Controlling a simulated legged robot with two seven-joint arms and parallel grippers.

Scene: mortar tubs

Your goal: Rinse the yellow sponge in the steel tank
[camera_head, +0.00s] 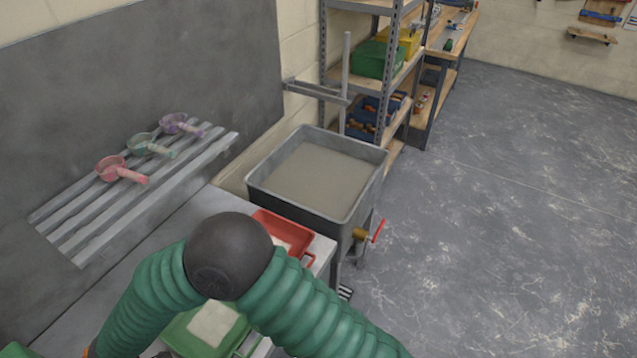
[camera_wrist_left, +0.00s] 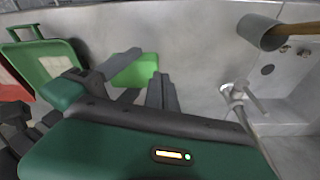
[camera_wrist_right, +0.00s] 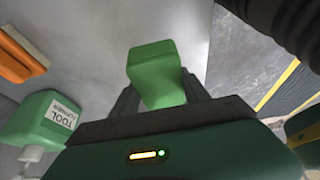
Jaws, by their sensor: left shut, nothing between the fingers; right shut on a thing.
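The steel tank (camera_head: 250,183) stands in the middle of the head view, filled with murky grey-brown liquid (camera_head: 318,180). No yellow sponge is recognisable in any view. My right gripper (camera_wrist_right: 160,95) is shut on a green block (camera_wrist_right: 155,72), above a grey surface in the right wrist view. My left gripper (camera_wrist_left: 150,75) is shut and empty, near a grey metal surface. A bright green piece (camera_wrist_left: 137,70) shows behind its fingers, and I cannot tell what it is. Both grippers are out of the head view, where a green-sleeved arm of mine covers the lower middle.
A red tub (camera_head: 290,229) and a green tub (camera_head: 178,334) sit on the bench. Three dippers lie on a slatted rack (camera_head: 70,240). The tank has a red-handled valve (camera_head: 377,231).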

